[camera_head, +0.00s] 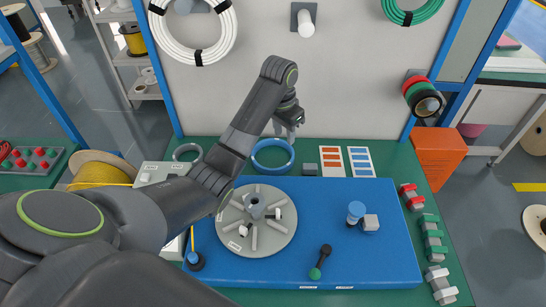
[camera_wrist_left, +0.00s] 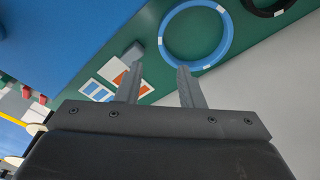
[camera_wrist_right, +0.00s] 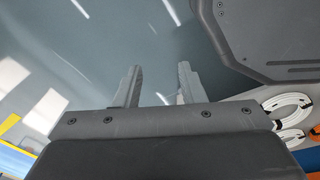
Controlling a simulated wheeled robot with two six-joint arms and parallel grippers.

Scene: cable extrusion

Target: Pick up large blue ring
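The large blue ring (camera_head: 273,156) lies on the green table strip behind the blue mat. In the left wrist view the blue ring (camera_wrist_left: 228,36) shows nearly whole, with white marks on it, just beyond the fingertips. My left gripper (camera_head: 289,132) is above the ring's back right side, pointing down. In its wrist view the left gripper (camera_wrist_left: 160,72) has its fingers apart with nothing between them. My right gripper (camera_wrist_right: 156,72) shows only in its own wrist view, fingers apart and empty, over grey floor.
A dark ring (camera_head: 187,152) lies left of the blue ring. A small grey block (camera_head: 310,169) and label cards (camera_head: 331,161) lie to its right. The upright white panel (camera_head: 345,100) stands close behind. A round grey fixture (camera_head: 254,222) sits on the blue mat (camera_head: 385,262).

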